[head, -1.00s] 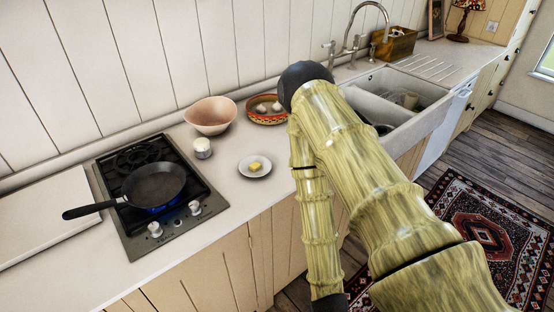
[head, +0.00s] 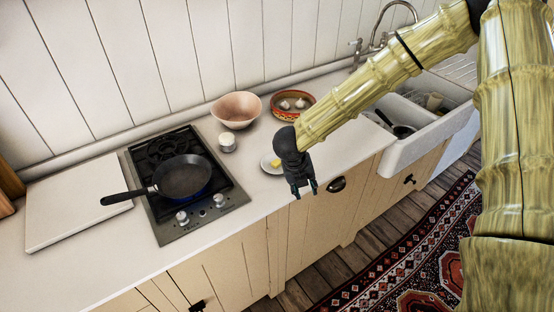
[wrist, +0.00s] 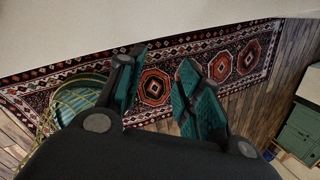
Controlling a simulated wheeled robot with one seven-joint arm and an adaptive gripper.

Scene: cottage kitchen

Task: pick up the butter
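The butter (head: 275,164) is a small yellow piece on a white plate (head: 267,169) on the counter, to the right of the stove. In the head view my gripper partly hides both the plate and the butter. My gripper (head: 304,190) points down in front of the plate, near the counter's front edge. Its two fingers are apart with nothing between them. The wrist view also shows the open, empty fingers (wrist: 158,95), with the rug and floor beyond; the butter does not show there.
A black pan (head: 182,177) sits on the gas stove (head: 222,200). A white jar (head: 227,142), a pink bowl (head: 237,107) and a patterned bowl (head: 291,116) with garlic stand behind the plate. The sink (head: 420,140) is at right. A white board (head: 75,215) lies at left.

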